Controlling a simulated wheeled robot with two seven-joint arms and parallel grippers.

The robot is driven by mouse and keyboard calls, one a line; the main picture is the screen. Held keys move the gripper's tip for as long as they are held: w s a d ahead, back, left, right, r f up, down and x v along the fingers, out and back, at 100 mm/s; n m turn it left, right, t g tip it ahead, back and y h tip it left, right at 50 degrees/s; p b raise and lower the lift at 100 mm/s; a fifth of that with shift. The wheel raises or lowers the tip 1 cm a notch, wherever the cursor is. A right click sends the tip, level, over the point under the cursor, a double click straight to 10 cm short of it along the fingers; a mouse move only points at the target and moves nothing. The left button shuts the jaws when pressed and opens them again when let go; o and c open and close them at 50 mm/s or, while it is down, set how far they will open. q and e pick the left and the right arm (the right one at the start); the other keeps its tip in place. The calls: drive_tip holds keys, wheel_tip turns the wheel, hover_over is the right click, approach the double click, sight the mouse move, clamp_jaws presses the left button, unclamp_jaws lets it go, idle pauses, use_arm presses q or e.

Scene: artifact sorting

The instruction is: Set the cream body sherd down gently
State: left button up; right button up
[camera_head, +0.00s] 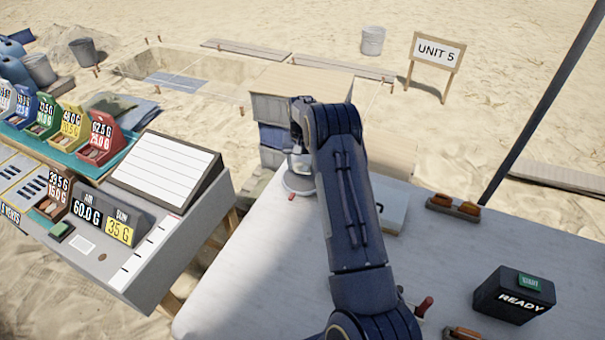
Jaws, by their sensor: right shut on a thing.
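My right arm reaches from the bottom edge up over the table. Its gripper (298,168) points down at the table's far left part, over a round pale dish-like thing (296,188) with a small red spot at its front. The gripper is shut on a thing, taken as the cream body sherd. The sherd itself cannot be made out, and whether it touches the surface below cannot be told. My left gripper is not in view.
The pale table (270,270) is bare at front left. A black READY box (513,296) and a brown double-lobed holder (453,208) stand at right. A UNIT 5 sign (436,53) stands behind.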

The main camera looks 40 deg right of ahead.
sight(302, 166)
drive_tip(key=shift+w+d+f, duration=0.2)
drive_tip(key=shift+d+f, duration=0.1)
drive_tip(key=shift+f, duration=0.2)
wheel_tip(302, 166, down, 3)
drive_tip(key=shift+w+d+f+b, duration=0.15)
drive_tip(key=shift+f+b, duration=0.05)
drive_tip(key=shift+b, duration=0.7)
drive_tip(key=shift+r, duration=0.1)
drive_tip(key=shift+f, duration=0.3)
drive_tip(key=o, duration=1)
drive_tip(key=shift+r, duration=0.1)
